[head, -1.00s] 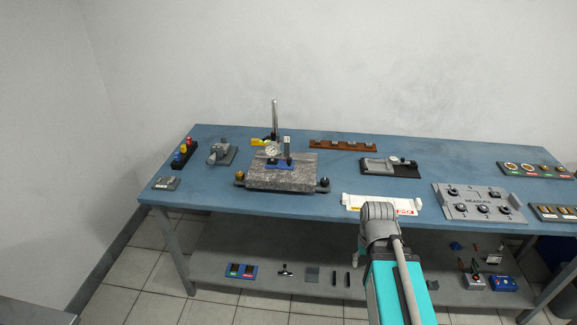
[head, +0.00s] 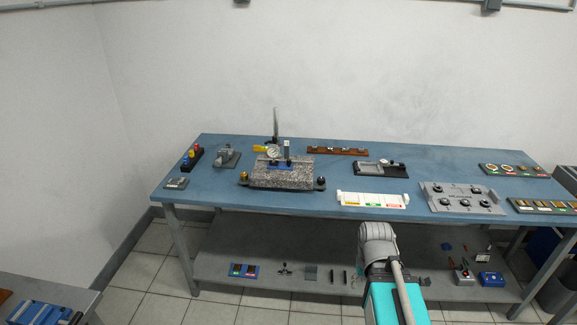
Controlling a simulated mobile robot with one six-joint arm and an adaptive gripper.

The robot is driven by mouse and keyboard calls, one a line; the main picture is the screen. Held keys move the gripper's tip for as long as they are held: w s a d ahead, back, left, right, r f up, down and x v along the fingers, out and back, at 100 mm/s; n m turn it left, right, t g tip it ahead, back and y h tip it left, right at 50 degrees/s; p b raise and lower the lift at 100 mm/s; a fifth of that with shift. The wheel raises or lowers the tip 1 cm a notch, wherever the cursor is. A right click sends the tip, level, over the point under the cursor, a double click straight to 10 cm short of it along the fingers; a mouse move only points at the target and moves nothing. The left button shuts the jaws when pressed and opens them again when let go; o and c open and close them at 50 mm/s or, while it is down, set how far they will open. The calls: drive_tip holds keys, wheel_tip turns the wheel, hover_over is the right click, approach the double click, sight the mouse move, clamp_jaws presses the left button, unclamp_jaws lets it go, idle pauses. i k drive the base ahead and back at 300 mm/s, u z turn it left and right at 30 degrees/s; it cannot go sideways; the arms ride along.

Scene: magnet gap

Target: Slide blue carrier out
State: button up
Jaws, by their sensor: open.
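The blue carrier (head: 281,168) lies on top of the speckled grey granite plate (head: 283,179), near its back edge. Small dark parts stand on the carrier, and a dial gauge (head: 272,153) on an upright post sits just behind it. Whether the carrier touches the gauge is too small to tell. My arm shows at the lower right, in front of the bench, well apart from the carrier. My gripper is not in view.
The blue bench (head: 330,184) also holds a white tray (head: 373,200) and a grey panel with knobs (head: 462,198). A grey fixture (head: 227,157) stands left of the plate. A lower shelf (head: 310,262) holds small parts. Another bench (head: 60,293) enters at lower left.

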sight(287, 165)
drive_tip(key=u, duration=0.2)
drive_tip(key=i, duration=1.2)
drive_tip(key=z, duration=0.2)
